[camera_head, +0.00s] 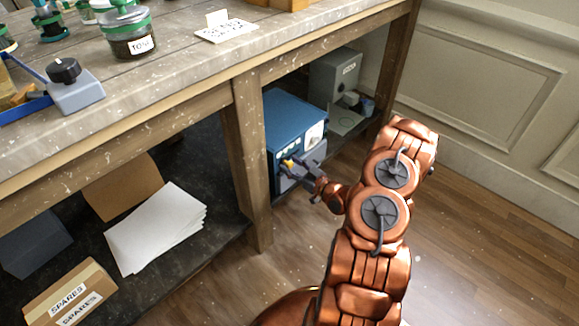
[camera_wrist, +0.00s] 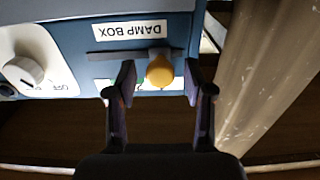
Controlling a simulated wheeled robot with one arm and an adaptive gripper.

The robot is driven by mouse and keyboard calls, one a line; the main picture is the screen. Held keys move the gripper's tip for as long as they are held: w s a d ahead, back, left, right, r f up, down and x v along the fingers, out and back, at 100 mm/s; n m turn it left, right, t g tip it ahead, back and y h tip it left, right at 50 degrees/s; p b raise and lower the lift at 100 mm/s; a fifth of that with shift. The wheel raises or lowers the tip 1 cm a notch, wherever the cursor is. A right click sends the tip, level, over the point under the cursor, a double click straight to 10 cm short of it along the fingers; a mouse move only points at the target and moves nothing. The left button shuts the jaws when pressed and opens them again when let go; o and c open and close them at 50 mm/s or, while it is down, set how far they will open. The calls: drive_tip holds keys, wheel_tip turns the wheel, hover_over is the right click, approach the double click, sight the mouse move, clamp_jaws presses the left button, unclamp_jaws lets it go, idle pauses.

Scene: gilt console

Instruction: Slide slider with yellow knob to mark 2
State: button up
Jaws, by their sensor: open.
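The yellow knob (camera_wrist: 160,71) of the slider sits in front of a dark horizontal slot (camera_wrist: 108,57) on a blue box labelled DAMP BOX (camera_wrist: 62,35), seen upside down in the wrist view. My gripper (camera_wrist: 153,88) is open, with one finger on each side of the knob. A label strip below the slot is partly hidden, so mark 2 cannot be read. The blue box (camera_head: 290,118) stands on the lower shelf in the head view, with my gripper (camera_head: 285,168) at its front.
A white panel with a rotary dial (camera_wrist: 24,72) is left of the slider in the wrist view. A wooden table leg (camera_head: 247,160) stands left of the box in the head view. A grey machine (camera_head: 335,75) is behind it. Open floor lies to the right.

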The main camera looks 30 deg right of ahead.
drive_tip(key=shift+w+a, duration=0.1)
drive_tip(key=shift+w, duration=0.3)
drive_tip(key=shift+c, duration=0.3)
clamp_jaws()
